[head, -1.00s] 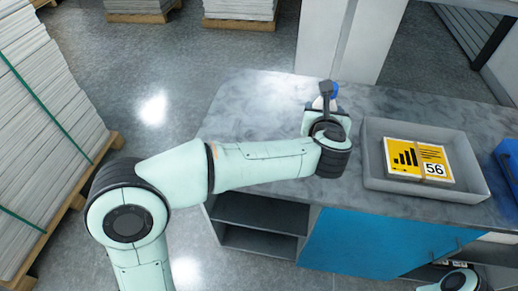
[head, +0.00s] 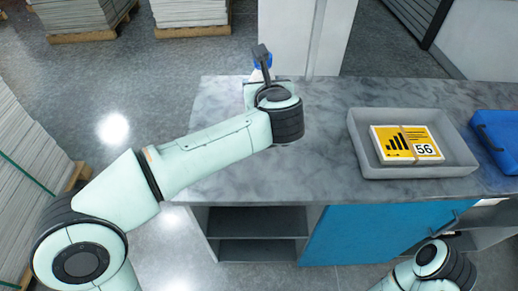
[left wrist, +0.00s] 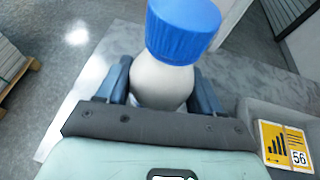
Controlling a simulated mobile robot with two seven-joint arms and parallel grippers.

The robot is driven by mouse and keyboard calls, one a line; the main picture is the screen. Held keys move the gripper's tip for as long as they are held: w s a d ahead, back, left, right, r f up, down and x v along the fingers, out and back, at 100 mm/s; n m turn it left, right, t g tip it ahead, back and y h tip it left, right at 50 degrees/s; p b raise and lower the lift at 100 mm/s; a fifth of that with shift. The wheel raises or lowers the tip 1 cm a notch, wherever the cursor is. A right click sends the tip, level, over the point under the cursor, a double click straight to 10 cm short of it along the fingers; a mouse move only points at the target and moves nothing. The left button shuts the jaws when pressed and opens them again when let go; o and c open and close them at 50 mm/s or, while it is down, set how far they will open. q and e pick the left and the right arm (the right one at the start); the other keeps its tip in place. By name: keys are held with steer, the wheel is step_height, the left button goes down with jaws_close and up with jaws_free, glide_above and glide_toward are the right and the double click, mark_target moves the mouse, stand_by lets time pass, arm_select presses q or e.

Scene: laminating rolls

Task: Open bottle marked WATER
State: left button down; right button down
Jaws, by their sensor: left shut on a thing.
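A white bottle with a blue cap (left wrist: 184,28) stands out in the left wrist view, its pale body (left wrist: 160,82) between the fingers of my left gripper (left wrist: 162,84). The gripper is shut on the bottle body below the cap, and the cap is on. No WATER mark shows; the bottle's lower part is hidden.
A grey tray (head: 470,160) on the grey counter (head: 320,130) holds a yellow printed stack (head: 405,144) marked 56. A blue container (head: 497,140) stands at the right end. The counter is clear between my left arm and the tray.

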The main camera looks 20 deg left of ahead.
arm_select(q)
step_height(320, 180, down, 18)
steer(key=b, duration=0.2)
steer(key=shift+b, duration=0.4)
steer(key=shift+f, duration=0.1)
steer(key=shift+f, duration=0.15)
steer(key=shift+c, duration=0.8)
jaws_free()
steer(key=v, duration=1.2)
steer(key=shift+b, duration=0.4)
